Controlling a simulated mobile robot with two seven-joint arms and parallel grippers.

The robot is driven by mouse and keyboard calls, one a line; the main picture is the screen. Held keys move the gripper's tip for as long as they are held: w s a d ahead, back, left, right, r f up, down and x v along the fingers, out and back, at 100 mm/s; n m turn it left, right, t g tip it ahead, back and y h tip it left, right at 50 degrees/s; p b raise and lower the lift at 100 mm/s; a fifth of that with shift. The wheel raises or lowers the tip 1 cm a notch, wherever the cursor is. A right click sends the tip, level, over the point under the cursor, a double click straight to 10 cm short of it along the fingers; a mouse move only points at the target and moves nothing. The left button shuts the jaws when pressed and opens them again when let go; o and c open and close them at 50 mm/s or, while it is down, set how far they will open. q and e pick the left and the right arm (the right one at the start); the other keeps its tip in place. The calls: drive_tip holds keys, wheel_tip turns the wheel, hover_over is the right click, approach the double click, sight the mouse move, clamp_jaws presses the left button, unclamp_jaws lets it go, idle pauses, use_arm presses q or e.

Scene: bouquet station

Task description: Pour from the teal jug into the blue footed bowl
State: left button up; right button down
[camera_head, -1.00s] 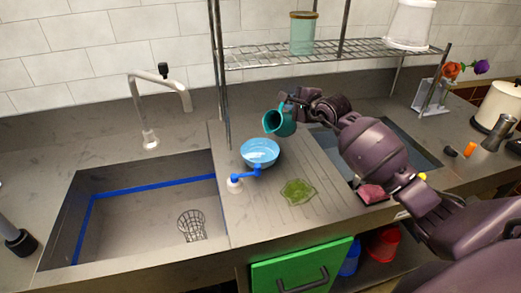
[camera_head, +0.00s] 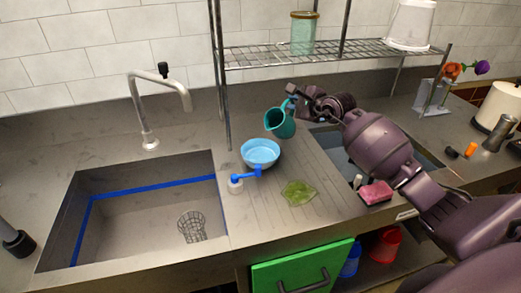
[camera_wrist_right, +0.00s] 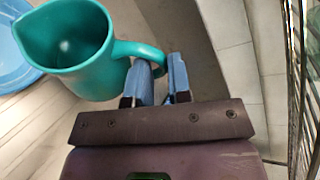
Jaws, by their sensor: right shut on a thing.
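The teal jug (camera_head: 280,121) is held in the air by my right gripper (camera_head: 293,97), its mouth tipped toward the left and the camera. In the right wrist view the jug (camera_wrist_right: 85,62) shows an empty-looking inside, and my right gripper (camera_wrist_right: 160,82) is shut on its handle. The blue footed bowl (camera_head: 260,152) stands on the counter just below and left of the jug, with a pale blue surface inside. The bowl's rim (camera_wrist_right: 12,75) shows at the left of the right wrist view. My left gripper is out of view.
A green leaf-shaped item (camera_head: 299,192) lies on the drainboard. A sink (camera_head: 140,215) opens at left. A wire shelf (camera_head: 330,52) rises behind, and a pink sponge (camera_head: 376,192) lies at right.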

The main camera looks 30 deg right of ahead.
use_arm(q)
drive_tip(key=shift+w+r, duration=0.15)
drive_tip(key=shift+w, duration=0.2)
use_arm(e)
drive_tip(key=shift+r, duration=0.1)
idle(0.3)
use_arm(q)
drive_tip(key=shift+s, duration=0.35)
